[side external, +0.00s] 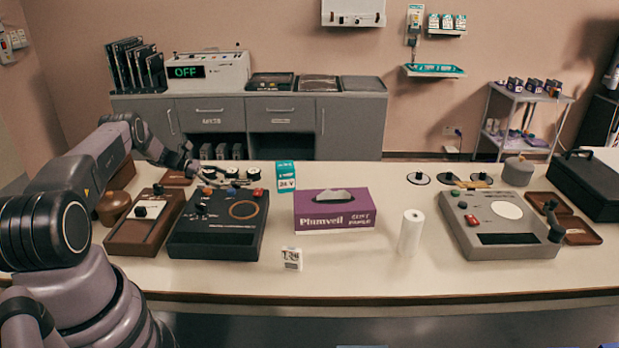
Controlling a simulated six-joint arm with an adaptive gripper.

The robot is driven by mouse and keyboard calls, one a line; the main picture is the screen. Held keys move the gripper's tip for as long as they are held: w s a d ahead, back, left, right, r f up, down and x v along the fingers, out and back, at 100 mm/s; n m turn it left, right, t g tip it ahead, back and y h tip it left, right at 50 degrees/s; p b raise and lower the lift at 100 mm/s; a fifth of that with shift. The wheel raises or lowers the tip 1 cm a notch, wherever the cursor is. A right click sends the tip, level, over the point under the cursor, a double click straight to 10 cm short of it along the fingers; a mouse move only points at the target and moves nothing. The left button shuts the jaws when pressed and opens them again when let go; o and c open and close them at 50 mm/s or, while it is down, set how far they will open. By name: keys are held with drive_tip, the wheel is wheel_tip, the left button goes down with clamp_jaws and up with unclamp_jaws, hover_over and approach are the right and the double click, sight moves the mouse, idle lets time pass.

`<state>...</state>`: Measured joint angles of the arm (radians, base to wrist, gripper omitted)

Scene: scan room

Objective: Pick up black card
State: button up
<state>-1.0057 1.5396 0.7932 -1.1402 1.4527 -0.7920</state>
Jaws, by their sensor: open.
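I cannot pick out a black card with certainty. Several black upright panels (135,66) stand in a rack on the back cabinet at left, but I cannot tell whether any is the card. My arm reaches in from the left, and my gripper (192,170) is at its far end, small and dark, over the back left of the table. The jaws look open, with nothing visible between them. Their fingertips are hard to separate from the dark items around them.
A black console (220,225) and brown box (146,224) stand at left on the table (350,275). A purple tissue box (333,211), teal carton (286,176), white roll (410,233) and small white card (292,259) are central. A grey console (500,226) and black case (588,184) are right.

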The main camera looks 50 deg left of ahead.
sight(231, 181)
drive_tip(key=x, duration=0.4)
drive_tip(key=shift+w+d+f, duration=0.1)
drive_tip(key=shift+w+d, duration=0.05)
drive_tip(key=shift+d, duration=0.05)
drive_tip(key=c, duration=1)
